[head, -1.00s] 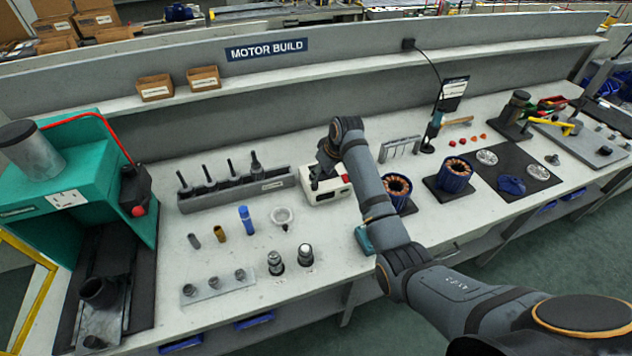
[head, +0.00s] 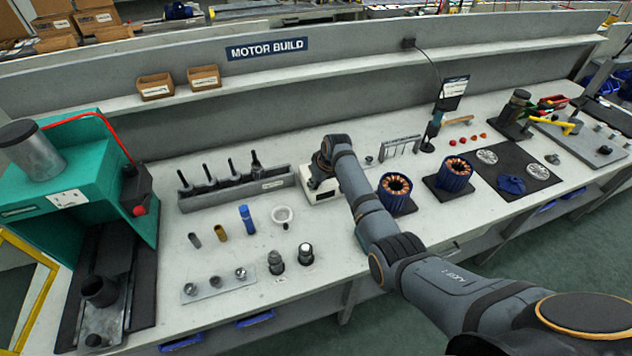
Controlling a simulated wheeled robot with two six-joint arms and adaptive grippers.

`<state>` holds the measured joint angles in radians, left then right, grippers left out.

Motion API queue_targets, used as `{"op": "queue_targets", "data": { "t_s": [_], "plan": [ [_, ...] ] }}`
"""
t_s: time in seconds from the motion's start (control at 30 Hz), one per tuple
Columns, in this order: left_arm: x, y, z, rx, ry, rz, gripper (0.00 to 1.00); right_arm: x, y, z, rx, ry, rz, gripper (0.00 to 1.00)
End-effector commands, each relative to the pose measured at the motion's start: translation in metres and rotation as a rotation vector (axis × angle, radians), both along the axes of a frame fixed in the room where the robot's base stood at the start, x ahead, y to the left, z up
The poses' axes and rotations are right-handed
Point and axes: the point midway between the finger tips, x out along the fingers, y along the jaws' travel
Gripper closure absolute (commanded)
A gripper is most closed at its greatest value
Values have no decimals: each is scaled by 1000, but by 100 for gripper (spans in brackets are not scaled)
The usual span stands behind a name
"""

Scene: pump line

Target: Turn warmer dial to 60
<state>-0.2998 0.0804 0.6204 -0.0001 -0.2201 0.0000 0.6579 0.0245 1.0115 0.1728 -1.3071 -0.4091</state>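The warmer looks to be the small white box (head: 322,196) with a dark label on its front, standing at the right end of the grey tool rack. My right arm reaches across the bench from the lower right. Its wrist is over the warmer, and my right gripper (head: 316,178) points down at the warmer's top. The wrist and forearm hide the warmer's right side, and I cannot see the dial or its setting. The fingers are small and dark, so I cannot tell whether they are open, shut or touching the dial. My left gripper is not in view.
The grey rack (head: 235,190) with several dark tools is left of the warmer. A white ring-shaped dish (head: 282,215) and a blue cylinder (head: 246,218) stand in front. Copper-wound blue stators (head: 396,192) stand right of my forearm. A teal press (head: 100,170) is far left.

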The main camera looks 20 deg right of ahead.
Motion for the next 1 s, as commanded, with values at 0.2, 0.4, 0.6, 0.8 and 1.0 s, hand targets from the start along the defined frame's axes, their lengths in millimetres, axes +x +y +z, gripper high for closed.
{"op": "queue_targets", "data": {
  "t_s": [0.2, 0.4, 0.6, 0.8, 1.0],
  "plan": [
    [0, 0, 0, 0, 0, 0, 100, 0, 0, 0, 1, 0, 1, 100],
    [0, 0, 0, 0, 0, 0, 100, 0, -1, 0, -1, 1, 28, 100],
    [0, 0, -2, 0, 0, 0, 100, 0, -1, -1, 0, 2, 128, 100],
    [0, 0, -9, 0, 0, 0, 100, 2, -2, -2, 0, 0, 297, 100],
    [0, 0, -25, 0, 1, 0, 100, 3, -3, -4, 0, -1, 487, 100]
  ]
}}
